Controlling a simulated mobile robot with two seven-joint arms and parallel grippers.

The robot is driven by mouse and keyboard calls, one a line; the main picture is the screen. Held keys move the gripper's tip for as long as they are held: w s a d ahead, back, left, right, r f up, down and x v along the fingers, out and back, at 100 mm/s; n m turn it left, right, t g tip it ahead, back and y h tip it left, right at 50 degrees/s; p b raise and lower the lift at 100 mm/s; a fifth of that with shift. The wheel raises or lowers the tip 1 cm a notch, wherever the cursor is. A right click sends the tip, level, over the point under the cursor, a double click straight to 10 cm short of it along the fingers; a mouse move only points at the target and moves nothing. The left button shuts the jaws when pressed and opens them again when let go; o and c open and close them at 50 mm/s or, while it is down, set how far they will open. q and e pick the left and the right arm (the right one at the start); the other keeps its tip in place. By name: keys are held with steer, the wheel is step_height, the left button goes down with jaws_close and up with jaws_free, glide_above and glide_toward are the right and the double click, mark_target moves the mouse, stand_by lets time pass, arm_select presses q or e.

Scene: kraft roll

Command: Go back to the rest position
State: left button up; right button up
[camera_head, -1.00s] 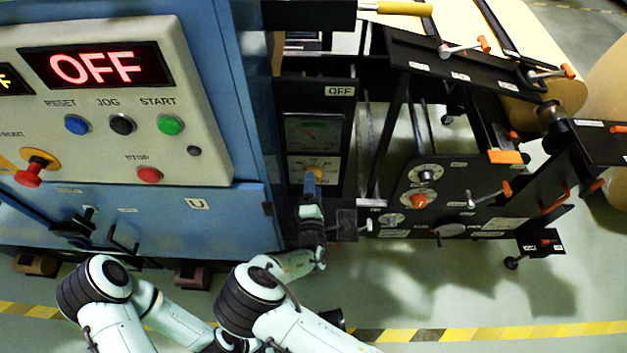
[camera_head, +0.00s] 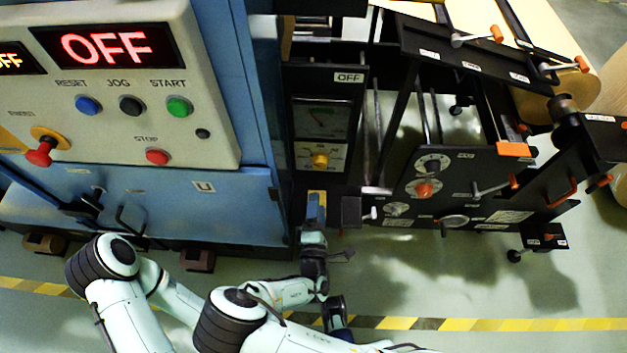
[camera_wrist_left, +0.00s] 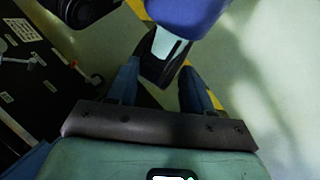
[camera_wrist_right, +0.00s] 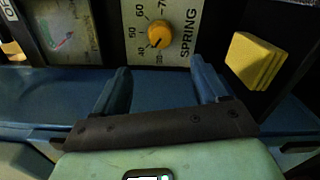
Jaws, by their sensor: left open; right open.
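My right gripper (camera_head: 316,208) is in front of the black column, below the yellow spring knob (camera_head: 320,160) and apart from it. In the right wrist view its two fingers (camera_wrist_right: 161,68) are spread with nothing between them, and the knob (camera_wrist_right: 160,36) is just beyond. The dial points near the low end of its printed scale. My left gripper shows in the left wrist view (camera_wrist_left: 160,84), with its fingers spread over the floor. A dark and blue-purple part of my own arm is close in front of them. In the head view I cannot clearly make out the left fingers.
The blue cabinet (camera_head: 235,215) with a control panel (camera_head: 225,140) reading OFF stands at left. A gauge (camera_head: 322,118) is above the knob. The black roll stand (camera_head: 455,185) with orange handles is at right. A yellow ridged block (camera_wrist_right: 255,62) is close to my right fingers.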

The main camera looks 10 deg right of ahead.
steer(key=s+d+f+m+g+y+p, duration=0.1)
steer(key=s+d+f+m+g+p, duration=0.65)
steer(key=s+f+m+g, duration=0.65)
steer(key=s+a+r+m+g+y+p, duration=0.3)
steer(key=s+a+r+m+g+y, duration=0.1)
steer(key=s+m+y, duration=0.3)
steer(key=s, duration=0.2)
steer(key=shift+s+a+r+y, duration=0.3)
steer(key=shift+a+r, duration=0.05)
